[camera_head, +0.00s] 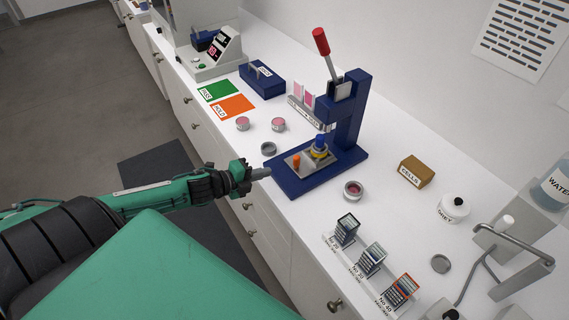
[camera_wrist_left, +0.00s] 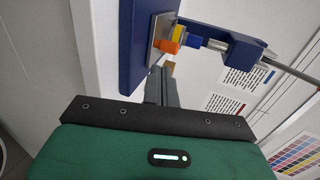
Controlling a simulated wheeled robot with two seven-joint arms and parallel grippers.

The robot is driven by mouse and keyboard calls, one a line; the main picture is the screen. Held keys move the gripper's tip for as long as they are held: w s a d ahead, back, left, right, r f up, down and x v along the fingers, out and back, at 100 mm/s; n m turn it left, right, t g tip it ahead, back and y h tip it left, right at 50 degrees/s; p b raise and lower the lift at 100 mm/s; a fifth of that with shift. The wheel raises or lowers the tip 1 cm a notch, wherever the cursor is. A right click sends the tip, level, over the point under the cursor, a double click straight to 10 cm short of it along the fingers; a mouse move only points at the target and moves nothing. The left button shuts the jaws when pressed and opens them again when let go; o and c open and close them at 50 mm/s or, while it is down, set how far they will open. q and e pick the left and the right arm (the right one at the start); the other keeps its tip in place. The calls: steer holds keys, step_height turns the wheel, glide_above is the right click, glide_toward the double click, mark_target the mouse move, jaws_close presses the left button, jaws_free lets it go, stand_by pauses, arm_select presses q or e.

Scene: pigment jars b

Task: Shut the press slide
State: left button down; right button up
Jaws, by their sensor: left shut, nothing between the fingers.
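The blue press (camera_head: 345,115) stands on the white counter with its red-handled lever (camera_head: 321,42) raised. Its grey slide plate (camera_head: 312,163) lies on the blue base. The slide's orange knob (camera_head: 296,160) stands at its front left, and a yellow ring (camera_head: 319,151) sits close to the blue ram. My left gripper (camera_head: 262,173) is shut and empty, just off the base's front-left edge. In the left wrist view its fingertips (camera_wrist_left: 161,75) point toward the orange knob (camera_wrist_left: 169,47), with no clear contact. The slide's exact travel position is hard to tell. My right gripper is not in view.
Small jars (camera_head: 278,125) and a grey lid (camera_head: 269,149) stand left of the press. An open jar (camera_head: 353,190) is close to its right. Swatch racks (camera_head: 371,260) stand near the front edge. A brown CELLS box (camera_head: 415,171) is farther right.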

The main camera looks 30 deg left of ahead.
mark_target(294, 163)
arm_select(q)
steer(key=shift+x, duration=0.9)
steer(key=p+x, duration=0.1)
steer(key=x, duration=0.2)
steer(key=r+p+x, duration=0.1)
steer(key=x, duration=0.1)
steer(key=shift+w+d+p, duration=0.1)
steer(key=shift+p, duration=0.2)
steer(key=shift+w+d+f, duration=0.1)
steer(key=shift+w+d, duration=0.15)
steer(key=shift+w, duration=0.35)
